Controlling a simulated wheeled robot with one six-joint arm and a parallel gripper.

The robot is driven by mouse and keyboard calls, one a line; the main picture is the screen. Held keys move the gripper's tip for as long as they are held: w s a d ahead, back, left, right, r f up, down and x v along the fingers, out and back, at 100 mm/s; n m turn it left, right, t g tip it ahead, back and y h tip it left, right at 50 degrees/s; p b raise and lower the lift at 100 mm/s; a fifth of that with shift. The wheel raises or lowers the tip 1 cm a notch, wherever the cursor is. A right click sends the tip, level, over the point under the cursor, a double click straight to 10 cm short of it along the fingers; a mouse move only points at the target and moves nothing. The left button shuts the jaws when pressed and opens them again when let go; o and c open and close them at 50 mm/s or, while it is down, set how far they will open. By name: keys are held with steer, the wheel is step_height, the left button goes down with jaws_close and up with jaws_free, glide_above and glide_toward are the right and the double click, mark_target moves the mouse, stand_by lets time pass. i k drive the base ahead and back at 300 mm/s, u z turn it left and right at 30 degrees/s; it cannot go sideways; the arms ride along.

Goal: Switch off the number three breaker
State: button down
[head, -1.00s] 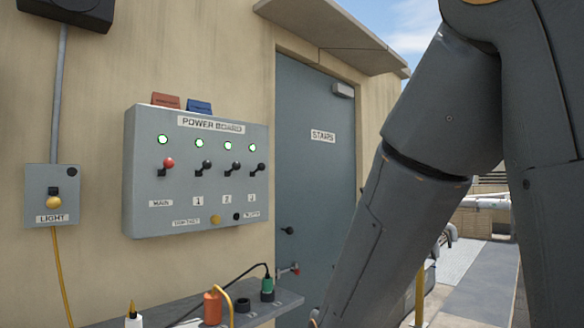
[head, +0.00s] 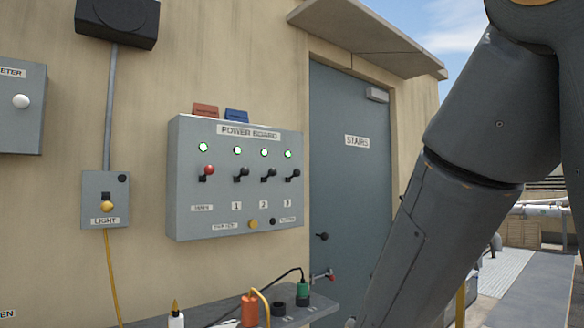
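The grey power board (head: 184,160) is on the wall left of the stairs door. The number three breaker (head: 291,175) is the rightmost black lever, above the label 3 and below a lit green lamp (head: 288,154). The number two lever (head: 267,175), the number one lever (head: 241,175) and the red-knobbed main lever (head: 207,173) stand to its left, each under a lit green lamp. All the levers appear to point the same way. My arm fills the right side of the view. My gripper is out of the picture.
A shelf (head: 318,309) below the board holds an orange plug (head: 250,311), a green plug (head: 303,291) and a white bottle (head: 176,319). A light switch box (head: 90,190) and a meter box (head: 22,125) are to the left. The stairs door (head: 345,190) is shut.

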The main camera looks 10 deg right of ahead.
mark_target(297, 173)
steer(key=k, duration=0.65)
steer(key=u, duration=0.3)
steer(key=i, duration=1.5)
steer(key=z, duration=0.55)
